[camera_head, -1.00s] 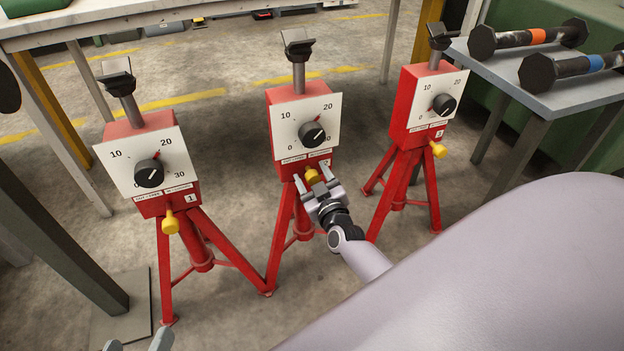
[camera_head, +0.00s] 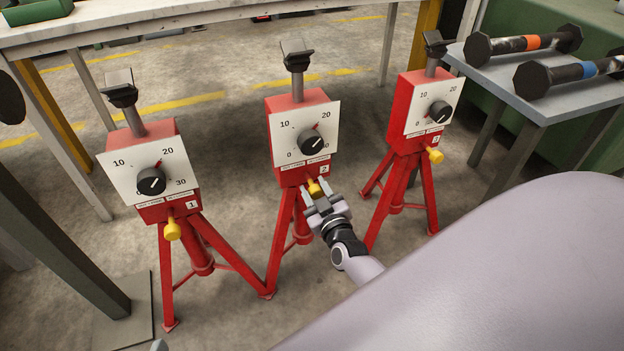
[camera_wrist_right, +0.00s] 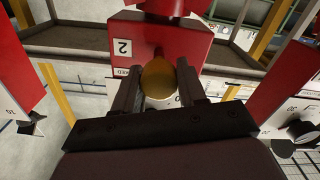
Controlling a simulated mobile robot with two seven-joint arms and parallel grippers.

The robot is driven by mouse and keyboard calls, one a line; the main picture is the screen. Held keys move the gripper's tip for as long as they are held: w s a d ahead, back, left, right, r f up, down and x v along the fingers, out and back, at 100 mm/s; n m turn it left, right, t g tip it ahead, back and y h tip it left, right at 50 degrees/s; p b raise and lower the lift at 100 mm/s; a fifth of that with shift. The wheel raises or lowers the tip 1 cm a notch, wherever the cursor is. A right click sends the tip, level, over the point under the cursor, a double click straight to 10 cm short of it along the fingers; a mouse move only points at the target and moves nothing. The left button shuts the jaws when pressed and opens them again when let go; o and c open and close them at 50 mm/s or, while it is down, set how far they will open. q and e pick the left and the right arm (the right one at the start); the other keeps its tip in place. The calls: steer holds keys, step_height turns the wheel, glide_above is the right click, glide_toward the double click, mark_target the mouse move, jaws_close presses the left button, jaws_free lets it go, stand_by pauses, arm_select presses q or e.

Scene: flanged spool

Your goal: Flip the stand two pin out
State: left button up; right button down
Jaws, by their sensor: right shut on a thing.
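Stand two (camera_head: 283,140) is the middle red tripod stand, with a white dial plate and a small "2" label. Its pin has a yellow knob (camera_head: 314,188) low on the front of the red box. My right gripper (camera_head: 316,194) is shut on this knob, below the dial. In the right wrist view the knob (camera_wrist_right: 158,78) sits between the two dark fingers, in front of the red face with the "2" label (camera_wrist_right: 122,47). A short stem shows between knob and box. Of my left gripper only a small tip (camera_head: 158,345) shows at the bottom edge.
Stand one (camera_head: 150,130) is on the left and stand three (camera_head: 403,100) on the right, each with a yellow knob hanging low. A grey table (camera_head: 560,105) with dumbbells (camera_head: 525,43) is at right. A white-topped bench (camera_head: 200,28) runs behind.

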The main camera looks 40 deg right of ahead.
steer(key=shift+s+a+f, duration=0.1)
steer(key=shift+s, duration=0.1)
steer(key=c, duration=1.1)
jaws_free()
steer(key=o, duration=0.4)
steer(key=shift+s, duration=0.1)
steer(key=shift+s, duration=0.45)
steer(key=p+v, duration=0.2)
steer(key=v, duration=0.3)
steer(key=shift+s+a, duration=0.15)
steer(key=shift+s, duration=0.2)
arm_select(q)
steer(key=shift+s+a+r+m+y, duration=0.15)
steer(key=shift+s+a+y, duration=0.15)
steer(key=shift+a, duration=0.3)
steer(key=shift+s+a+f+m+y, duration=0.1)
steer(key=shift+s+a+m+y, duration=0.1)
steer(key=shift+a+y, duration=0.3)
arm_select(e)
steer(key=shift+s, duration=0.3)
